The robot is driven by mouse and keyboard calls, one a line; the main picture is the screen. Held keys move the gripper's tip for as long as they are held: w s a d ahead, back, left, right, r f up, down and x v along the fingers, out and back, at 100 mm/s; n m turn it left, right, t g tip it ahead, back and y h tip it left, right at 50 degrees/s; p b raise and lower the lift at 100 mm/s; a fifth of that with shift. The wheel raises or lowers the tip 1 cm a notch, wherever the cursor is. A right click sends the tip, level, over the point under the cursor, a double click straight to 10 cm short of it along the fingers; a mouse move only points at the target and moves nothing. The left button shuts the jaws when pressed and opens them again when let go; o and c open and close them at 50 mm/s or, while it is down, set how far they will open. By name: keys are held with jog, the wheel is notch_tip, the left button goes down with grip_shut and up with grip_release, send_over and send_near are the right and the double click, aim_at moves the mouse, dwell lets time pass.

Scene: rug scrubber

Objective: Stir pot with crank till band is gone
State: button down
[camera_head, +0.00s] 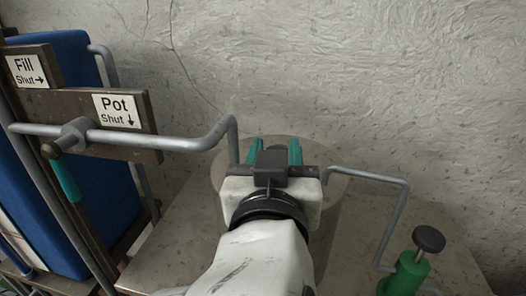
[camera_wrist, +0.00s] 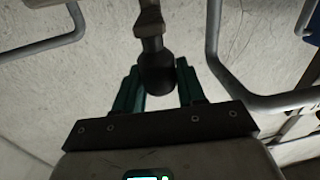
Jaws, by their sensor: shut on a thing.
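My gripper (camera_head: 274,150) reaches over a round pale pot (camera_head: 336,188), and my wrist hides most of the pot. In the wrist view, the teal fingers (camera_wrist: 158,88) are shut on a dark rounded crank knob (camera_wrist: 157,72). The knob sits on a lighter metal piece of the crank (camera_wrist: 150,25), which runs out of the top of that view. The crank is hidden behind my gripper in the head view. The inside of the pot and any band cannot be seen.
A grey pipe (camera_head: 180,143) runs from the pot-side valve by the "Pot Shut" sign (camera_head: 117,110) towards the pot. Another pipe (camera_head: 398,215) leads right to a green pump (camera_head: 408,272) with a dark knob. A blue panel (camera_head: 50,190) stands left; a cracked wall (camera_head: 400,80) stands behind.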

jog(key=shift+d, duration=1.1)
jog(key=shift+w+d+p, duration=0.15)
jog(key=shift+w+d, duration=0.1)
jog(key=shift+d, duration=0.45)
jog(key=shift+w+d+p, duration=0.15)
jog(key=shift+w+d, duration=0.05)
jog(key=shift+d, duration=0.45)
jog(key=c, duration=0.8)
grip_release()
jog(key=shift+c, duration=0.2)
jog(key=shift+o, duration=0.3)
jog(key=shift+s+a, duration=0.1)
jog(key=shift+s, duration=0.05)
jog(key=s+b, duration=0.1)
jog(key=s, duration=0.9)
jog(key=shift+s+a, duration=0.2)
jog(key=shift+a, duration=0.1)
